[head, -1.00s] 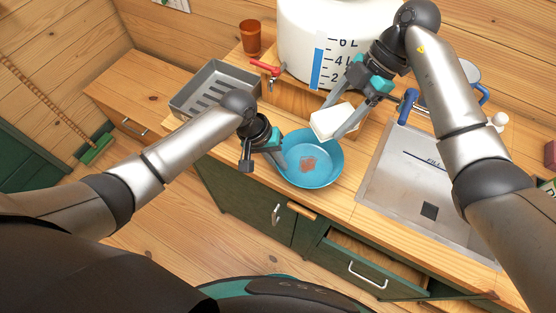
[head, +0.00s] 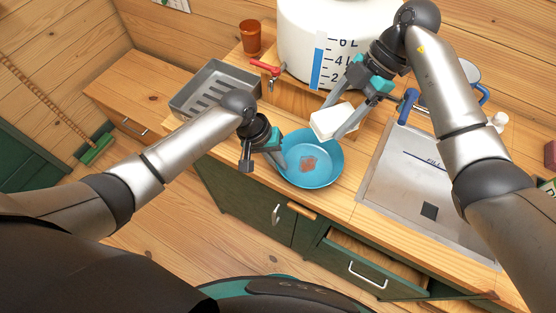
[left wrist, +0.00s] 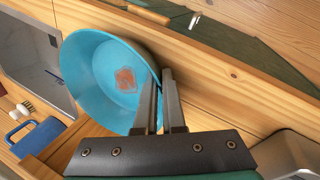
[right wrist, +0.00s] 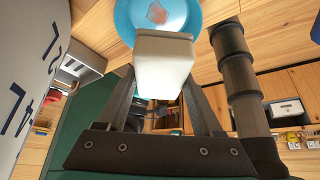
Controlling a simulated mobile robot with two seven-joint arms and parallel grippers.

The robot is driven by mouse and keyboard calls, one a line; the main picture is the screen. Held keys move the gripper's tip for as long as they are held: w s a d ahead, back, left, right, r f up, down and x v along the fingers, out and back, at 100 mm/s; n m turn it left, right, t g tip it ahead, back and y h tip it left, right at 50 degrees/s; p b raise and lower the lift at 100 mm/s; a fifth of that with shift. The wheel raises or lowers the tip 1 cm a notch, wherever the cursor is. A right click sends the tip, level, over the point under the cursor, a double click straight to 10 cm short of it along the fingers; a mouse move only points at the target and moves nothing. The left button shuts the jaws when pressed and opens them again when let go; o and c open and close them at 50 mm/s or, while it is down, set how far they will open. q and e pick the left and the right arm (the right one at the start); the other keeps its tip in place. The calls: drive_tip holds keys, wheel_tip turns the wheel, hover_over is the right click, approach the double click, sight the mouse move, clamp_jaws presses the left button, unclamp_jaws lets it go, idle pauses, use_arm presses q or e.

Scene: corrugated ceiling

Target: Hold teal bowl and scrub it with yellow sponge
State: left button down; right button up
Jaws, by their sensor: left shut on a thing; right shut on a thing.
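The teal bowl (head: 322,176) is at the counter's front edge with a reddish-brown stain on its inside bottom. It also shows in the left wrist view (left wrist: 88,72) and at the top of the right wrist view (right wrist: 190,10). My left gripper (head: 281,160) is shut on the bowl's left rim. My right gripper (head: 335,122) is shut on a white block-like sponge (head: 328,120), which looks white rather than yellow. The sponge is just above and behind the bowl's upper right rim; whether they touch I cannot tell. The right wrist view shows it between the fingers (right wrist: 165,65).
A grey slotted rack (head: 205,90) is at the left. A large white water container (head: 300,50) with a red tap and a brown cup (head: 250,37) stand behind. A drawer (head: 365,265) below is partly open.

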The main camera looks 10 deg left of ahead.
idle(0.4)
drive_tip(key=s+a+f, duration=0.2)
drive_tip(key=s+f, duration=0.4)
drive_tip(key=s, duration=0.4)
drive_tip(key=m+t+y, duration=0.1)
drive_tip(key=m+t, duration=0.4)
drive_tip(key=m, duration=0.4)
hover_over(300, 162)
drive_tip(key=d, duration=0.2)
drive_tip(key=shift+s+f, duration=0.2)
drive_tip(key=shift+f, duration=4.05)
drive_tip(key=shift+f, duration=0.65)
